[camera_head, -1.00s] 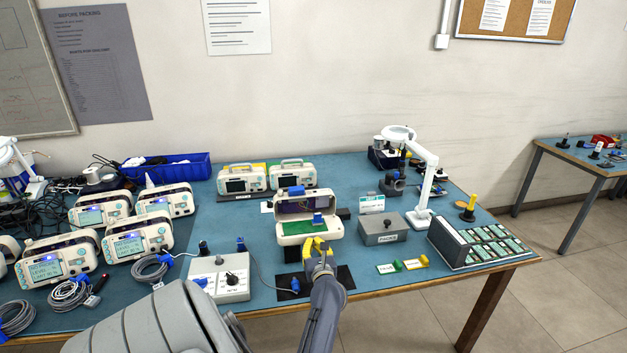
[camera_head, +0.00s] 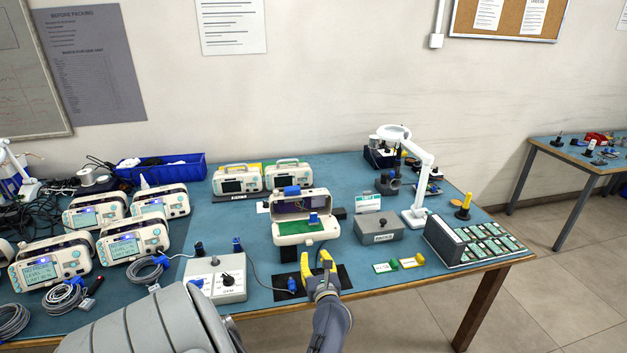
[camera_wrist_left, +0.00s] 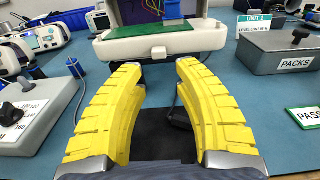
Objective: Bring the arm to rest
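My left gripper (camera_head: 316,256) has yellow finger pads and is over a black mat (camera_head: 347,276) near the bench's front. Its fingers are apart with nothing between them; in the left wrist view the gripper (camera_wrist_left: 158,68) is also open and empty. Just beyond its fingertips stands an open cream monitor case (camera_head: 306,239) with a green board (camera_head: 300,227) inside. A blue piece (camera_head: 314,218) stands at the board. The fingertips look apart from the case. My right gripper is not in view.
A grey test box (camera_head: 217,280) with a knob is left of my gripper, its cable lying nearby. A grey PACKS box (camera_head: 378,236), small green and yellow tags (camera_head: 400,263), a rack of boards (camera_head: 470,240) and a white lamp (camera_head: 421,180) are to the right. Several monitors stand left.

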